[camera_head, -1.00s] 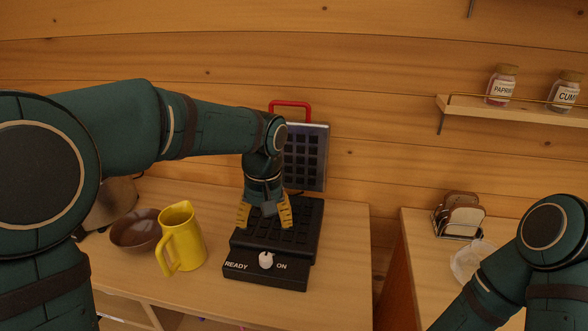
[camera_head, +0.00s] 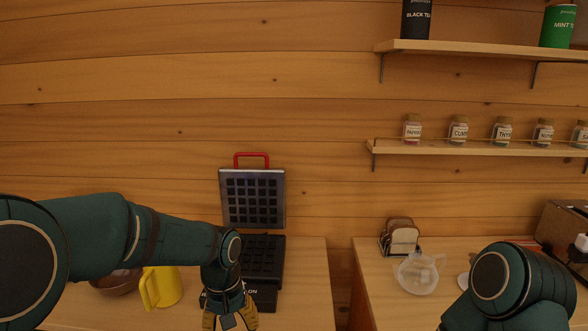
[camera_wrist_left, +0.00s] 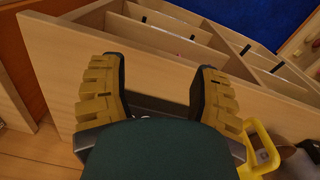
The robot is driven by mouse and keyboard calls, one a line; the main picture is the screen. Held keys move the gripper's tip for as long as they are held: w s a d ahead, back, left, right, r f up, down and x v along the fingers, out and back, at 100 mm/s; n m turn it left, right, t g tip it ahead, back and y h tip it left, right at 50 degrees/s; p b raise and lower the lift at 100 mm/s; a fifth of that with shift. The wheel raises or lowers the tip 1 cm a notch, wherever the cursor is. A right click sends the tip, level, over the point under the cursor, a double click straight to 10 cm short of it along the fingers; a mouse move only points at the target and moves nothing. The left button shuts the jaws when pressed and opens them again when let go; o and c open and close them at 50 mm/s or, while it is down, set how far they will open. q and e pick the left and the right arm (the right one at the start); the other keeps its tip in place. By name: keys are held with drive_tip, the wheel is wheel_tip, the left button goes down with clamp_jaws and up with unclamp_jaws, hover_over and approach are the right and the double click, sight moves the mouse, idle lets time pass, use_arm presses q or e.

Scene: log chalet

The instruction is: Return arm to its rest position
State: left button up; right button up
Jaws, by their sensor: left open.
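My left gripper (camera_head: 230,318) is at the bottom edge of the head view, in front of the waffle iron (camera_head: 264,258). Its yellow fingers are spread apart and empty. In the left wrist view the open fingers (camera_wrist_left: 156,88) are over the wooden cabinet front, with nothing between them. The waffle iron stands open, its gridded lid (camera_head: 253,197) with a red handle raised upright. My left forearm hides part of its base. My right arm shows at the lower right of the head view, but its gripper is out of the picture.
A yellow pitcher (camera_head: 161,287) and a brown bowl (camera_head: 117,283) stand left of the waffle iron, partly hidden by my left arm. A toast rack (camera_head: 399,237) and a clear glass container (camera_head: 417,275) are on the right counter. A shelf (camera_head: 480,149) holds spice jars.

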use_arm(q)
drive_tip(key=s+d+f+h, duration=0.1)
drive_tip(key=s+f, duration=0.4)
drive_tip(key=f, duration=0.3)
drive_tip(key=s+d+f+t+h, duration=0.1)
drive_tip(key=s+f, duration=0.4)
drive_tip(key=f, duration=0.4)
drive_tip(key=s+f+h, duration=0.1)
drive_tip(key=s+f, duration=0.4)
drive_tip(key=f, duration=0.4)
drive_tip(key=shift+s+d+f+t+h, duration=0.15)
drive_tip(key=shift+s+d+t+h, duration=0.15)
drive_tip(key=shift+d, duration=0.1)
use_arm(e)
drive_tip(key=shift+w, duration=0.25)
drive_tip(key=shift+f, duration=0.1)
